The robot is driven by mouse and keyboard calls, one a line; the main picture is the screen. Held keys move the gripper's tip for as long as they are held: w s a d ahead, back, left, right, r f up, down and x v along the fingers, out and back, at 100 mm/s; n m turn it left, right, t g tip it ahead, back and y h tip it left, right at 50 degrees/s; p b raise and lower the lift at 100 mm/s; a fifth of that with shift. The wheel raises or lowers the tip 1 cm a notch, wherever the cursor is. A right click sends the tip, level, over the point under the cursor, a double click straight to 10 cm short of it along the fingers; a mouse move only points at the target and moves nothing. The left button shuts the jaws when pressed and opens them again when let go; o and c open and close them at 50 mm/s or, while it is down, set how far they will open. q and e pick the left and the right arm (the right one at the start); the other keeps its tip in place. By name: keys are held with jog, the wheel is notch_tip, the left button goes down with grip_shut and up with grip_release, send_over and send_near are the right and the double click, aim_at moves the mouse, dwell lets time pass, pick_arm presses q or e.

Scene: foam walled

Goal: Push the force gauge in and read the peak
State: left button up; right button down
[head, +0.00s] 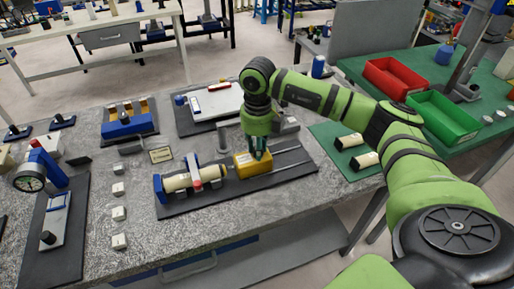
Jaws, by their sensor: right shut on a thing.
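The force gauge looks to be the yellow box (244,168) on a dark base plate with two metal rails, at the middle of the bench. My right gripper (260,153) comes down on it from above and is shut on its top part. The fingertips are partly lost against the box. Left of the box, a cream cylinder (178,182) lies in a blue holder (159,188) on the same plate, with a red part across it. The gauge's reading cannot be made out. My left gripper is not in view.
A dial gauge stand (44,165) is at the far left. A blue fixture (126,127) and a white board (216,101) lie behind. Red (394,78) and green (440,118) bins stand at right.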

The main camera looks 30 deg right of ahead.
jog(key=shift+w+d+r, duration=0.1)
jog(key=c, duration=1)
grip_release()
jog(key=shift+r, duration=0.1)
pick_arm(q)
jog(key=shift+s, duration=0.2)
pick_arm(e)
notch_tip(320, 180, up, 12)
jog(key=shift+f, duration=0.15)
dwell(0.4)
